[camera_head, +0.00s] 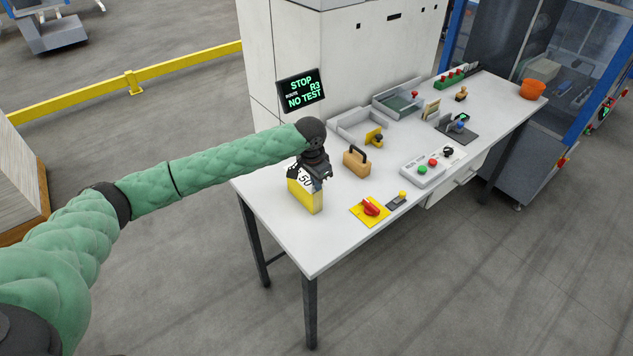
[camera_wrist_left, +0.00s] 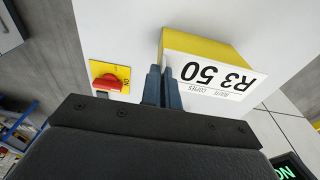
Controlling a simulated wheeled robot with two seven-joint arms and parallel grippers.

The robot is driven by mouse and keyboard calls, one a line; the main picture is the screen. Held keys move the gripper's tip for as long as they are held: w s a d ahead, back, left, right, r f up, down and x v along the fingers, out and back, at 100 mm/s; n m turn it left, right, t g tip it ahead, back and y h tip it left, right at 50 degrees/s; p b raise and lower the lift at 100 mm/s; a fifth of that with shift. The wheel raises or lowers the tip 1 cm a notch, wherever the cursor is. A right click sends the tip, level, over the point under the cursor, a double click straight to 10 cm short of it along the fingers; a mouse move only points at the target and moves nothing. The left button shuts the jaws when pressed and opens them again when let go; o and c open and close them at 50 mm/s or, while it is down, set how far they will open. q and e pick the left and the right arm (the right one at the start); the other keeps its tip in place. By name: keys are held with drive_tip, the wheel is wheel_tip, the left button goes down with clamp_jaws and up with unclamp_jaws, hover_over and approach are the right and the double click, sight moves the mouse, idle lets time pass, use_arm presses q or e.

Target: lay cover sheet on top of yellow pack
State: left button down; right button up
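The cover sheet (camera_head: 304,179) is white with large black print reading R3 50 in the wrist view (camera_wrist_left: 212,78). It lies over the yellow pack (camera_head: 304,197), at the near left end of the white table. The pack's yellow side (camera_wrist_left: 208,47) shows beyond the sheet in the wrist view. Whether the sheet rests fully on the pack is hard to tell. My left gripper (camera_head: 316,186) is at the sheet's edge; its two fingers (camera_wrist_left: 163,75) are close together and look shut on that edge. My right gripper is in neither view.
A red knob on a yellow plate (camera_head: 370,209) is just right of the pack. A STOP display (camera_head: 301,91) is behind the gripper. The table's front left corner is bare.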

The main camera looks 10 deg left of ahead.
use_arm(q)
drive_tip(key=shift+f, duration=0.25)
drive_tip(key=c, duration=1.6)
unclamp_jaws()
